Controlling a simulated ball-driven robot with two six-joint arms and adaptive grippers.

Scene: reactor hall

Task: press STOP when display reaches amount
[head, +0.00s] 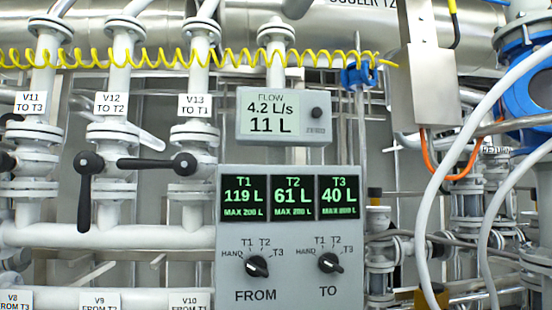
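The flow display (281,116) hangs at upper centre in the head view and reads 4.2 L/s and 11 L. A small dark round knob or button (317,112) sits on its right side; the label under it is too small to read. Below is a grey control panel (290,288) with green tank readouts: T1 119 L, T2 61 L, T3 40 L. It carries a FROM knob (257,266) and a TO knob (330,262); I cannot tell their exact settings. I see no button marked STOP. Neither gripper is in view.
Pipes tagged V11, V12 and V13 stand left. One black lever (84,190) hangs down; another (150,163) lies horizontal. A coiled yellow hose (180,57) crosses the top. White hoses (440,190) and a metal box (425,85) are on the right.

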